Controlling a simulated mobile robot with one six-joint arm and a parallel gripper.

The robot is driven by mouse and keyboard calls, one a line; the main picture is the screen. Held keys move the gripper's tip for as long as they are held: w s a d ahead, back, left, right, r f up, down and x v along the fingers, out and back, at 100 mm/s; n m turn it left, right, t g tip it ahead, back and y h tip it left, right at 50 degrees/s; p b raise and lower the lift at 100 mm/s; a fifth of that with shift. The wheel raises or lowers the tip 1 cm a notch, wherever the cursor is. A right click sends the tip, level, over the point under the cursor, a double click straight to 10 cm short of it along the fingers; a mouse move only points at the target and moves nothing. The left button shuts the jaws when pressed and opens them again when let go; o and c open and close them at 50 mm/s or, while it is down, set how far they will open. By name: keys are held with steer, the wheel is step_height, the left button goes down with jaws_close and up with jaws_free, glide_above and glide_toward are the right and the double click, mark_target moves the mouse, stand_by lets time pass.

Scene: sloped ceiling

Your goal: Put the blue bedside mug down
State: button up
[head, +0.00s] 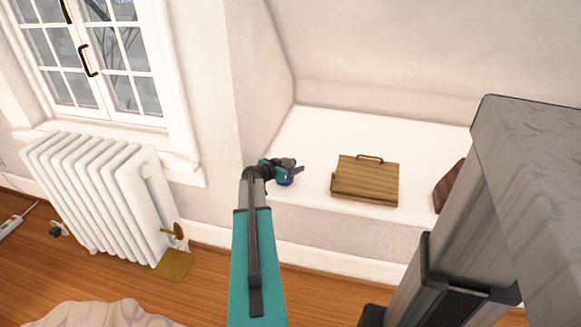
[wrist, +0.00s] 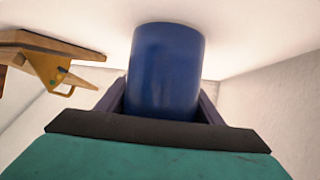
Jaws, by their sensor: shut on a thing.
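The blue mug (wrist: 165,70) is between the two dark fingers of my gripper (wrist: 160,105) in the wrist view, and the gripper is shut on it. In the head view only a small bit of the blue mug (head: 286,182) shows at my gripper (head: 292,174), over the left part of the white ledge (head: 315,125). The wrist view appears upside down, with the white surface at the top. The mug's far end is close to that surface; I cannot tell whether it touches. No mug handle shows.
A wooden box (head: 366,180) with a handle stands on the ledge to the right of my gripper. A darker wooden thing (head: 447,188) is farther right, partly hidden. A white radiator (head: 95,185) stands under the window at left. Bare ledge lies between gripper and box.

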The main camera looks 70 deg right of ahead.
steer(key=shift+f, duration=0.1)
steer(key=o, duration=1.3)
steer(key=shift+r+p, duration=0.25)
steer(key=shift+p, duration=0.1)
steer(key=shift+v, duration=6)
steer(key=shift+f, duration=0.1)
